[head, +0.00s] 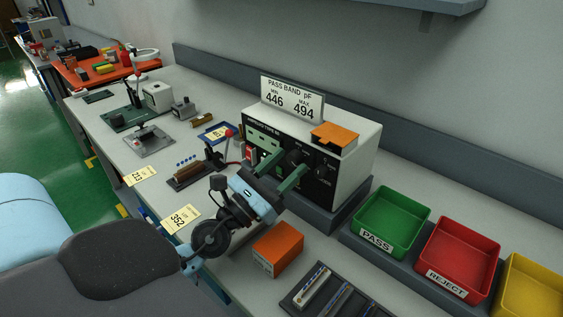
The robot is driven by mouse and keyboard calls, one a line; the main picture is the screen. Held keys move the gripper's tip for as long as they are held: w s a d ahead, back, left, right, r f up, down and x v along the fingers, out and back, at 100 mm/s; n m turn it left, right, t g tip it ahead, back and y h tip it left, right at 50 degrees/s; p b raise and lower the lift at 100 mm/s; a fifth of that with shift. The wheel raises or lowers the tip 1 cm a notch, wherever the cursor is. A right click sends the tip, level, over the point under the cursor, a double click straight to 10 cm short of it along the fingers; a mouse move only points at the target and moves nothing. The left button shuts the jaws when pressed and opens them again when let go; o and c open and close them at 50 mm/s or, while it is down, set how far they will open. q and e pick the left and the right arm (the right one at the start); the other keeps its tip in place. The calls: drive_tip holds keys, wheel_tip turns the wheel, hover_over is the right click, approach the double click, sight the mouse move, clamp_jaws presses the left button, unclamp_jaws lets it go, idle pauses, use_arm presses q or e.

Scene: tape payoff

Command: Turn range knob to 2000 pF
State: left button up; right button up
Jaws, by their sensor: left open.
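The test instrument (358,163) is a pale box with a black front panel, standing on the bench. A dark round knob (294,157) shows on its panel, and a smaller control (322,170) sits to its right. I cannot read their labels, so which one is the range knob is unclear. My left gripper (289,161) is open, its two green fingers pointing at the panel with the dark knob between or just behind the tips. I cannot tell whether they touch it. The fingers hide part of the panel. My right gripper is not in view.
A pass band sign (292,98) and an orange box (335,137) sit on the instrument. Green (408,207), red (465,246) and yellow (540,284) bins stand right. Another orange box (278,248) and a dark tray (298,297) lie in front. A red-knobbed lever (229,134) stands left.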

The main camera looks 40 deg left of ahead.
use_arm(q)
drive_tip(key=shift+c, duration=0.3)
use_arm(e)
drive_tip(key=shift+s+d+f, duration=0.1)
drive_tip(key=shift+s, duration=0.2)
